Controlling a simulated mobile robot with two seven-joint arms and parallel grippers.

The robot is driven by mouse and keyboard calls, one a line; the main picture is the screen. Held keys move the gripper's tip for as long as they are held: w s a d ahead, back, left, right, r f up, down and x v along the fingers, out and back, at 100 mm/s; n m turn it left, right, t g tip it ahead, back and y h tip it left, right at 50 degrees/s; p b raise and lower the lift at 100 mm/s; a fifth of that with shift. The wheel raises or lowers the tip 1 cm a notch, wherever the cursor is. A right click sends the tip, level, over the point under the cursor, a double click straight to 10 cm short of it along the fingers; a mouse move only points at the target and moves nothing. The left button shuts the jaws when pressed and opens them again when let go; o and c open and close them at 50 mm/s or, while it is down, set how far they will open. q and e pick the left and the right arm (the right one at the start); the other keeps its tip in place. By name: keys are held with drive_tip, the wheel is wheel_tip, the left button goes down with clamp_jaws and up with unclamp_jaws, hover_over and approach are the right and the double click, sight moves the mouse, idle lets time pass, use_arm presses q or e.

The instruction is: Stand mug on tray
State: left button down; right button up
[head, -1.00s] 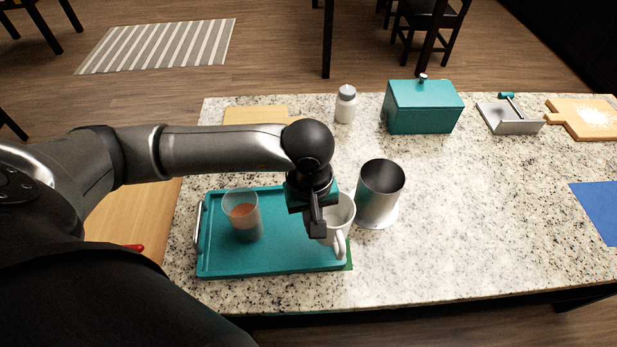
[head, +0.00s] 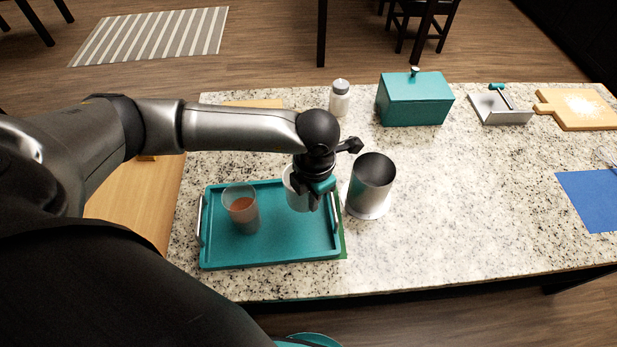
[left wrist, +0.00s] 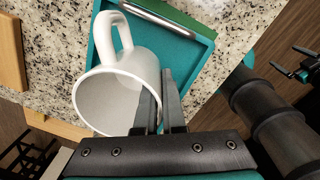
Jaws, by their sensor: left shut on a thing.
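The white mug (head: 292,188) is over the right part of the teal tray (head: 270,251). My left gripper (head: 313,200) is shut on the mug's wall, with the fingers astride the rim. In the left wrist view the fingers (left wrist: 164,105) grip the mug (left wrist: 132,68), its mouth faces the camera and its handle points away from the gripper. The tray (left wrist: 190,50) shows behind it. I cannot tell whether the mug's base touches the tray.
A glass with orange-brown drink (head: 241,212) stands on the tray's left part. A metal canister (head: 371,184) stands close beside the tray's right edge. A white-bodied shaker (head: 340,100) and a teal box (head: 414,100) stand farther back. The counter's right middle is clear.

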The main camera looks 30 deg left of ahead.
use_arm(q)
drive_tip(key=n, duration=0.2)
drive_tip(key=w+n, duration=0.1)
drive_tip(key=n, duration=0.1)
drive_tip(key=shift+a+r+p, duration=0.15)
drive_tip(key=shift+a+p, duration=0.1)
drive_tip(key=shift+p, duration=0.1)
drive_tip(key=n, duration=0.4)
drive_tip(key=shift+w+a+p, duration=0.3)
drive_tip(key=shift+w+p, duration=0.05)
drive_tip(key=n, duration=0.4)
drive_tip(key=shift+w+a+g+p, duration=0.3)
drive_tip(key=shift+w, duration=0.05)
drive_tip(key=n, duration=0.4)
drive_tip(key=shift+w+a, duration=0.35)
drive_tip(key=shift+w, duration=0.05)
wheel_tip(320, 180, down, 8)
drive_tip(key=b, duration=0.7)
drive_tip(key=shift+f+b, duration=0.3)
drive_tip(key=shift+f, duration=0.1)
drive_tip(key=c, duration=0.9)
unclamp_jaws()
drive_tip(key=shift+c, duration=0.2)
